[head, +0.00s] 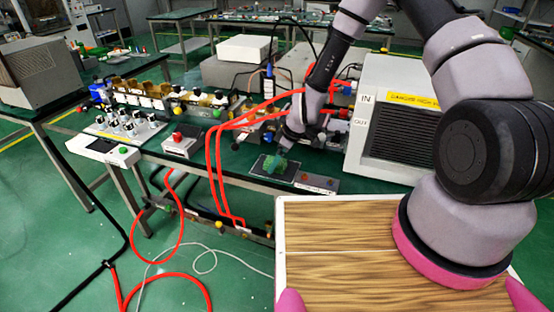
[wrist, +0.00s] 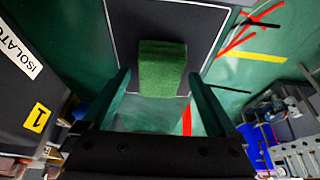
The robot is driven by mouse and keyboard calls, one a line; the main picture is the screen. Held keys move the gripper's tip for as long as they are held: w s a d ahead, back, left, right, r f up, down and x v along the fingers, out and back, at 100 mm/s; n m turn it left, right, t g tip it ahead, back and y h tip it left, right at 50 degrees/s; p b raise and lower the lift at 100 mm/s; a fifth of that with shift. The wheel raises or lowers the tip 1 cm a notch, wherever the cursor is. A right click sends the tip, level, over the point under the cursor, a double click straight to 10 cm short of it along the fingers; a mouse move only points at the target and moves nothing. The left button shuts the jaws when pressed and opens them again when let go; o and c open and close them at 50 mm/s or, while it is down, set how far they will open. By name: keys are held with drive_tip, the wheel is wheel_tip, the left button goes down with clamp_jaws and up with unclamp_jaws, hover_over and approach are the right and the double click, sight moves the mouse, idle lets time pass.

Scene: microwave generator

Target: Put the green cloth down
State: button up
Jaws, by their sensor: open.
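The green cloth (wrist: 162,68) is a small folded or block-like piece lying on a dark pad with a light edge (wrist: 120,30). In the head view the cloth (head: 277,165) shows as a green patch on the pad at the front of the bench, below my gripper (head: 284,150). In the wrist view my gripper (wrist: 160,78) is open, its two fingers apart. The near end of the cloth lies between the fingertips, with a gap on both sides. The exact height of the fingers above the pad cannot be told.
Red cables (head: 215,165) loop over the bench edge to the left. A grey vented unit (head: 395,125) marked IN and OUT stands close to the right. A small box with a red button (head: 182,142) and a control box (head: 316,183) stand nearby.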

drive_tip(key=s+d+r+m+t+h, duration=0.1)
drive_tip(key=d+r+m, duration=0.35)
drive_tip(key=r, duration=0.75)
drive_tip(key=s+d+r+m+t, duration=0.1)
drive_tip(key=d+r, duration=0.6)
drive_tip(key=r, duration=0.5)
drive_tip(key=s+d+r+m+t+h, duration=0.1)
drive_tip(key=s+d+r+m, duration=0.15)
drive_tip(key=d+r, duration=0.65)
drive_tip(key=s+d+r+m+t, duration=0.2)
drive_tip(key=s+d+r+m, duration=0.2)
drive_tip(key=s+r+m, duration=0.6)
drive_tip(key=s+r, duration=0.5)
drive_tip(key=r, duration=0.2)
drive_tip(key=shift+r+t, duration=0.25)
drive_tip(key=shift+t, duration=0.05)
